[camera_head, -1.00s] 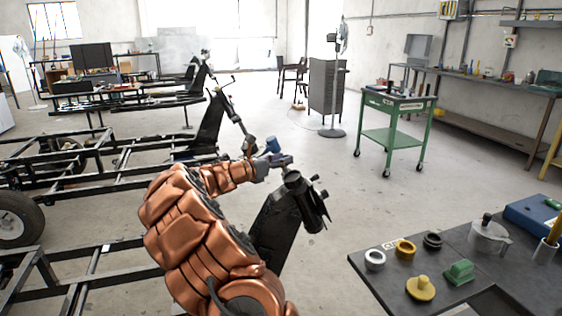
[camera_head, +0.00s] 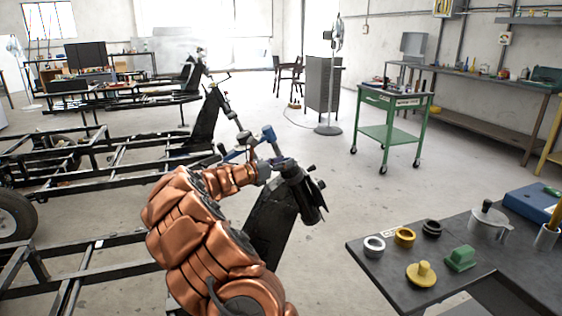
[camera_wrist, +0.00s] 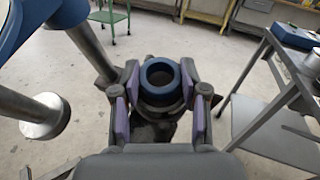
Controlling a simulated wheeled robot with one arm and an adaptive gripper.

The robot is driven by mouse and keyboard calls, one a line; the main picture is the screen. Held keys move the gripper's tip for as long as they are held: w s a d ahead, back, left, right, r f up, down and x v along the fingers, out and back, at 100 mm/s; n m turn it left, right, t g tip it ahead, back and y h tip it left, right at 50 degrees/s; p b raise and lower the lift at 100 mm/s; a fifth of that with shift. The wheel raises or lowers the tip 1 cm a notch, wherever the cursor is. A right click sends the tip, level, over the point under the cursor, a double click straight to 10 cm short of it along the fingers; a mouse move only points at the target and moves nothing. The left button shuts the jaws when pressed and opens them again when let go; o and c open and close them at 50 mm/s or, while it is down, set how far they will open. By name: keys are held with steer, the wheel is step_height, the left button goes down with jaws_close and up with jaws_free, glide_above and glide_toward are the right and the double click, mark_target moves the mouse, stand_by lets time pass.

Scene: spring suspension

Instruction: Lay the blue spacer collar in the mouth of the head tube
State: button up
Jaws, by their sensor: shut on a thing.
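The blue spacer collar (camera_wrist: 160,68) is a thick ring, seen from above between the purple pads of my gripper (camera_wrist: 161,86) in the wrist view. My gripper is shut on it. A dark grey rounded part shows just below the collar, which hides most of it. The collar is not clearly seen there. I cannot tell whether the collar touches the tube mouth or sits in it.
A dark bench (camera_head: 388,266) at the lower right holds several rings, a yellow knob (camera_head: 421,274) and a green block (camera_head: 460,259). Blue and grey bars (camera_wrist: 35,115) stand close at left in the wrist view. A green trolley (camera_head: 390,134) is farther off.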

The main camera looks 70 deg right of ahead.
steer(key=o, duration=1.2)
steer(key=v, duration=1.2)
